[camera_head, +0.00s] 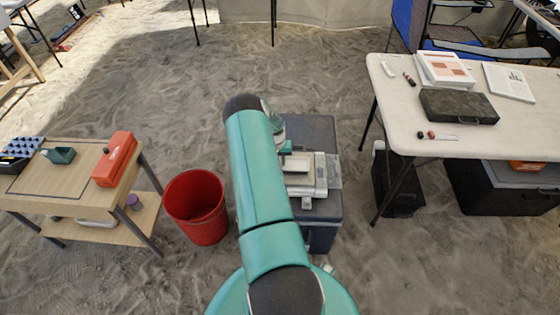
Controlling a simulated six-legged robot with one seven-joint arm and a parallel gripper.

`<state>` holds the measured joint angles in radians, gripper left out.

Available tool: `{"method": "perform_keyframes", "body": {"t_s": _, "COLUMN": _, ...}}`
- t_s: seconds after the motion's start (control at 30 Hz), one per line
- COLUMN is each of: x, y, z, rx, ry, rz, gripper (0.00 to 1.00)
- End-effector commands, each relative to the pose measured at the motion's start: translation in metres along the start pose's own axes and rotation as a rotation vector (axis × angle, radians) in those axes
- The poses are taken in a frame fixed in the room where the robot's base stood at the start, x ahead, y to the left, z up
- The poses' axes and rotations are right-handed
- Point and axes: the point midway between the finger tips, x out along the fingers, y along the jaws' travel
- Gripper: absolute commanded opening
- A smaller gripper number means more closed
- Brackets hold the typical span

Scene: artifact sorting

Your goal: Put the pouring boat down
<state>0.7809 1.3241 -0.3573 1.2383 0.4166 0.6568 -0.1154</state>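My arm reaches forward over the middle of the view and hides most of what lies behind it. My gripper's fingers are hidden, so I cannot see whether they hold anything. A pale wrist-like part shows just right of the arm's far end. A white scale-like device (305,180) sits on a dark grey case (318,209), partly behind my arm. A small teal piece shows over the device; I cannot tell what it is. I cannot surely identify the pouring boat. A small dark green vessel (60,155) lies on the left wooden table (62,177).
The left table also bears an orange-red box (114,158) and a dark rack (22,147). A red bucket (197,207) stands between that table and the grey case. The right table (395,98) holds a dark flat case (458,106) and papers. Sandy floor is open beyond.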

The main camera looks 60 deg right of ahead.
Motion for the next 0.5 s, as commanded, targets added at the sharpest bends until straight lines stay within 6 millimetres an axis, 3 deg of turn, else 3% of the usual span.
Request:
{"method": "perform_keyframes", "body": {"t_s": 0.33, "x": 0.0041, "y": -0.0003, "z": -0.0006, "rx": 0.001, "ry": 0.001, "rz": 0.000, "gripper": 0.00}}
{"method": "perform_keyframes", "body": {"t_s": 0.37, "x": 0.0044, "y": -0.0004, "z": -0.0007, "rx": 0.000, "ry": 0.001, "rz": 0.000, "gripper": 0.17}}
{"method": "perform_keyframes", "body": {"t_s": 0.4, "x": 0.0040, "y": -0.0004, "z": -0.0007, "rx": 0.000, "ry": 0.002, "rz": 0.000, "gripper": 0.25}}
{"method": "perform_keyframes", "body": {"t_s": 0.47, "x": 0.0039, "y": -0.0003, "z": -0.0007, "rx": 0.001, "ry": 0.001, "rz": 0.000, "gripper": 0.37}}
{"method": "perform_keyframes", "body": {"t_s": 0.5, "x": 0.0039, "y": -0.0004, "z": -0.0006, "rx": 0.000, "ry": 0.001, "rz": 0.000, "gripper": 0.37}}
